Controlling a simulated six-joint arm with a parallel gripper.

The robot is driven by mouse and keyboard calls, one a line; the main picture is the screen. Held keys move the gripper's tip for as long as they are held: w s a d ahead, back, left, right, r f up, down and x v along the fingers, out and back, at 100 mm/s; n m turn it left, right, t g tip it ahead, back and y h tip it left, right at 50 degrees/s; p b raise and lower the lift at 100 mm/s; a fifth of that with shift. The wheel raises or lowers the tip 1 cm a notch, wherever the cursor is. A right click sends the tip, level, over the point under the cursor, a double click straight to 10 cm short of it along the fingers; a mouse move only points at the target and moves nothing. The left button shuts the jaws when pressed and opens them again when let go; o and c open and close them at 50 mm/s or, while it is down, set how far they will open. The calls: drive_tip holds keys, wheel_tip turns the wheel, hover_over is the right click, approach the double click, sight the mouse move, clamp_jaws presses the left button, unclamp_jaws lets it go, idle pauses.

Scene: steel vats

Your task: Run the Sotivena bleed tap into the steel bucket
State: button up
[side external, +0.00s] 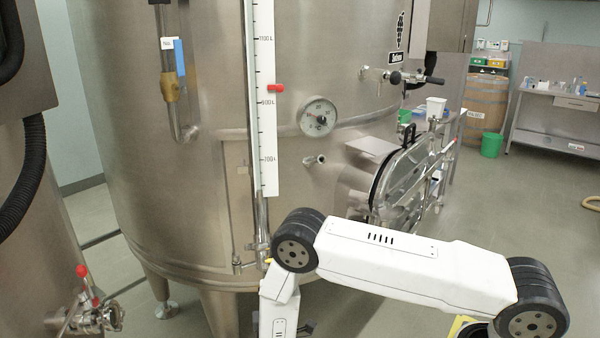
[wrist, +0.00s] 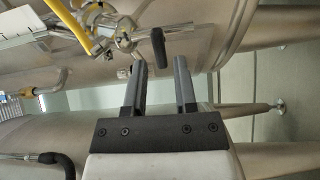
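In the wrist view, my gripper (wrist: 160,60) is open, with its two dark fingers apart and nothing between them. A black handle (wrist: 158,47) stands just past the fingertips, roughly in line with the gap; touching cannot be told. It is beside a steel valve (wrist: 122,32) with a yellow lever (wrist: 70,25). No name marks a tap as Sotivena, so I cannot tell which tap it is. In the side view, my arm hides the area at the foot of the level gauge, and my gripper is out of sight. I can make out no steel bucket.
The large steel vat (side external: 140,130) carries a level scale (side external: 264,90), a dial (side external: 318,117) and a hatch (side external: 405,180). A red-handled valve (side external: 90,300) is at the lower left. A green bin (side external: 491,145) stands at the back. The floor (side external: 530,200) at right is mostly clear.

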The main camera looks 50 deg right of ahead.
drive_tip(key=v, duration=0.6)
idle(0.7)
drive_tip(key=shift+s+r, duration=0.1)
drive_tip(key=shift+r, duration=0.05)
drive_tip(key=s+d+r+m+g, duration=0.5)
drive_tip(key=s+d+r+g, duration=0.35)
drive_tip(key=g, duration=0.45)
drive_tip(key=s+a+r+m+t+y, duration=0.2)
drive_tip(key=s+a+r+m+y, duration=0.2)
drive_tip(key=s+r+y, duration=0.3)
wheel_tip(320, 180, up, 3)
drive_tip(key=y, duration=0.5)
drive_tip(key=shift+f, duration=0.2)
